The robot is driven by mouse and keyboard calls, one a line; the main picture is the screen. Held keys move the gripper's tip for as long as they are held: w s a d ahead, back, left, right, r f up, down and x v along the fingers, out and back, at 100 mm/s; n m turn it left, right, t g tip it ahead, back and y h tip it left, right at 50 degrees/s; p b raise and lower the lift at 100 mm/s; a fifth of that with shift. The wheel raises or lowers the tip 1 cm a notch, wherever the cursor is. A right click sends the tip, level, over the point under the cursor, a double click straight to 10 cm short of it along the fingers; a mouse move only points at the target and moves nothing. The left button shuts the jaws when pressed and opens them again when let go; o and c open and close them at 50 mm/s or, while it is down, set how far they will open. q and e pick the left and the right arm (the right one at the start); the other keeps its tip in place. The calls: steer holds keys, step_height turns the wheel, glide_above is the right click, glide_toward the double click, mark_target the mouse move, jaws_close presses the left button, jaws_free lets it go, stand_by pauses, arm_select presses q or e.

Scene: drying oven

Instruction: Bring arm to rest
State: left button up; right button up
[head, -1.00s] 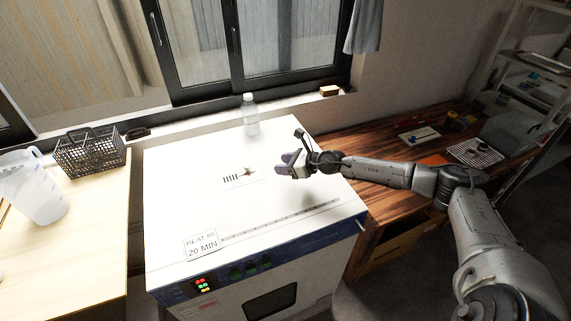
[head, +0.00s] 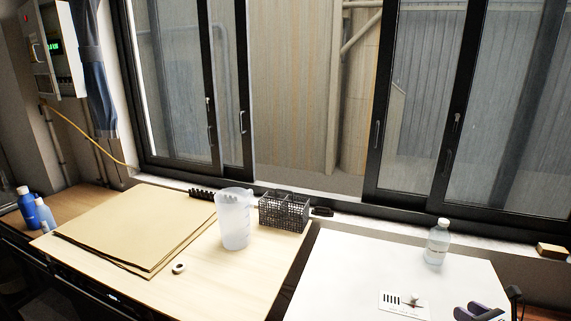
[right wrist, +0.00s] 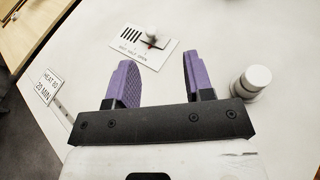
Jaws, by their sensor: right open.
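My right gripper (head: 480,312) shows at the lower right edge of the head view, over the white oven top (head: 345,262). In the right wrist view its two purple fingers (right wrist: 157,72) are spread apart with nothing between them. Beyond the fingertips a white card (right wrist: 130,52) with black bars lies on the oven top, with a small pale, rounded object (right wrist: 151,34) on it. The card also shows in the head view (head: 393,303). Most of my right arm is outside the head view. My left gripper is in neither view.
A clear bottle (head: 437,242) stands at the back of the oven top; its white cap (right wrist: 256,76) is right of the fingers. A sign (right wrist: 46,87) lies at left. The wooden table holds a translucent jug (head: 235,222), a black wire basket (head: 285,212) and brown sheets (head: 135,225).

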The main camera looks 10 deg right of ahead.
step_height(320, 180, up, 10)
steer(key=s+a+m+t+h, duration=0.1)
steer(key=s+m+t+h, duration=0.1)
steer(key=m+h, duration=1.65)
steer(key=s+a+f+m+g+y, duration=0.4)
steer(key=s+a+f+m+y, duration=0.4)
steer(key=a, duration=0.4)
steer(key=s+a+f+m+g+y, duration=0.55)
steer(key=s+a+f, duration=0.35)
steer(key=a, duration=0.4)
steer(key=s+a+f+m+g+y, duration=0.15)
steer(key=s+a+f, duration=0.25)
steer(key=s, duration=0.4)
steer(key=s+a+f+m+g+y, duration=0.1)
steer(key=s+a+f+g, duration=0.1)
steer(key=s+a+f, duration=0.45)
steer(key=d+r+p, duration=0.3)
steer(key=r+p, duration=2.9)
steer(key=r, duration=0.1)
steer(key=shift+s+r, duration=0.15)
steer(key=shift+s, duration=0.2)
